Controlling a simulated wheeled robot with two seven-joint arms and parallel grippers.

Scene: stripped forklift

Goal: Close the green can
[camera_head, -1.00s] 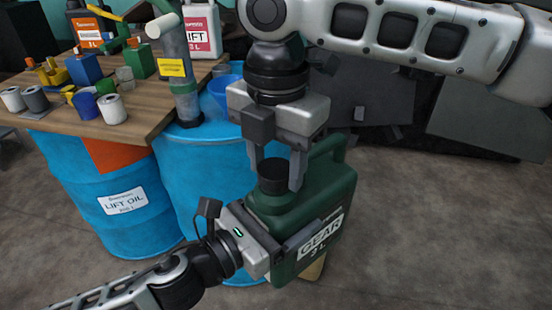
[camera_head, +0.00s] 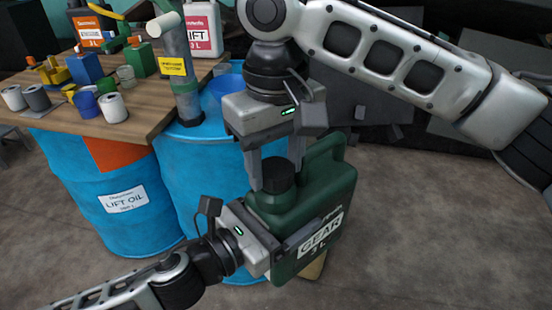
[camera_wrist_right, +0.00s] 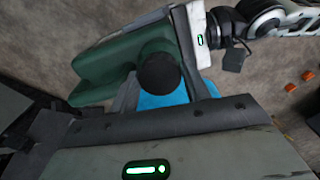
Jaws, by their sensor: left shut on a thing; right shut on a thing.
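The green can (camera_head: 318,205), labelled GEAR 3 L, is held upright, slightly tilted, in front of the blue barrels. Its black cap (camera_head: 279,172) sits over the spout at the can's top. My left gripper (camera_head: 291,248) is shut on the can's body from the left. My right gripper (camera_head: 276,178) points down from above, its fingers shut on the cap from both sides. The right wrist view shows the cap (camera_wrist_right: 159,73) between the fingers, the green can (camera_wrist_right: 104,66) behind it and part of my left gripper (camera_wrist_right: 200,36). The thread under the cap is hidden.
A wooden tabletop (camera_head: 140,118) on blue barrels (camera_head: 118,205) stands at the left, with cans, cups and small blocks on it. A blue funnel (camera_head: 222,92) is behind my right gripper. Open floor (camera_head: 430,230) lies at the right.

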